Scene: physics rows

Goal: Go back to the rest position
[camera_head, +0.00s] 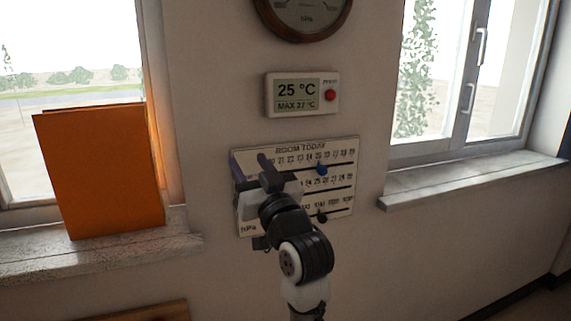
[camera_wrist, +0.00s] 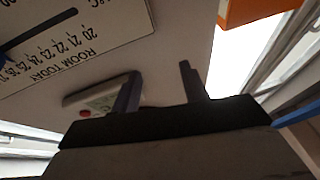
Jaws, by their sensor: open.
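My gripper (camera_head: 255,168) is in front of the left part of the white ROOM TODAY board (camera_head: 341,152) on the wall. It is open, with nothing between its fingers. In the wrist view, my gripper (camera_wrist: 160,74) has two dark fingers apart, and the board (camera_wrist: 110,25) shows upside down at upper left. The board has rows of numbers with slider tracks. My gripper and arm hide the board's left and lower middle parts, including any knob there.
A white thermometer (camera_head: 299,94) with a red button reads 25 °C above the board. A round brown-rimmed gauge (camera_head: 303,15) hangs above it. An orange folder (camera_head: 105,170) stands on the left sill (camera_head: 170,240). The right window sill (camera_head: 470,178) is bare.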

